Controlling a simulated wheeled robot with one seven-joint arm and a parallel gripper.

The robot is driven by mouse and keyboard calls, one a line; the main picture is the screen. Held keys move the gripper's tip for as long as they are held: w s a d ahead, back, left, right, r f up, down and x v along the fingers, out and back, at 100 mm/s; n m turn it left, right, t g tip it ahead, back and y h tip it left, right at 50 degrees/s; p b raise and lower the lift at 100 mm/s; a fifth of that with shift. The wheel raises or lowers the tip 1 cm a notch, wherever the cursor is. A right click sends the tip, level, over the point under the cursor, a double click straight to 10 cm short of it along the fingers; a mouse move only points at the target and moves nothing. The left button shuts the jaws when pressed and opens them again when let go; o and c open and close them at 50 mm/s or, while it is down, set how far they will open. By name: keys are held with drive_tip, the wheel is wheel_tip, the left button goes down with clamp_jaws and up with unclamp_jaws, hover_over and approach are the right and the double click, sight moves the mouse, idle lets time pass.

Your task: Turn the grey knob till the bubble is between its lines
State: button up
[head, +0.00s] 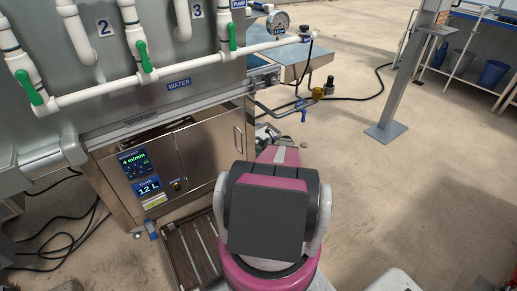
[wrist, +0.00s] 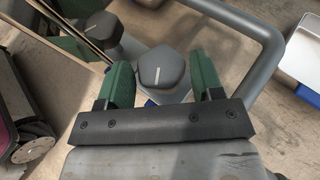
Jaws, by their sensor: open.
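My gripper (wrist: 163,78) is open, with one green finger on the left of this knob and one on the right. I cannot tell whether either finger touches it. A second dark grey knob (wrist: 103,27), also with a white line, stands to the upper left, outside the fingers. I see no bubble or level lines in either view. In the head view my arm hides the gripper, and I cannot make out the knobs.
A thick grey bent tube (wrist: 272,62) curves close to the right finger. A pale tray (wrist: 303,60) is at the far right. In the head view, a steel cabinet (head: 205,150) and a white water pipe (head: 190,67) with green valves stand left of my arm. Open floor lies right.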

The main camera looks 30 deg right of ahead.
drive_tip(key=shift+w+a+f, duration=0.25)
drive_tip(key=shift+w+a, duration=0.15)
drive_tip(key=shift+a, duration=0.05)
drive_tip(key=c, duration=0.6)
drive_tip(key=shift+c, duration=0.2)
drive_tip(key=n+g+y, duration=0.1)
drive_tip(key=n+g, duration=0.1)
drive_tip(key=n+g+y, duration=0.1)
drive_tip(key=n+g, duration=0.1)
drive_tip(key=shift+w+d+y, duration=0.1)
drive_tip(key=shift+w+y, duration=0.1)
drive_tip(key=shift+y, duration=0.2)
drive_tip(key=shift+n+g+y, duration=0.5)
drive_tip(key=shift+n+g, duration=1.9)
drive_tip(key=shift+g, duration=0.3)
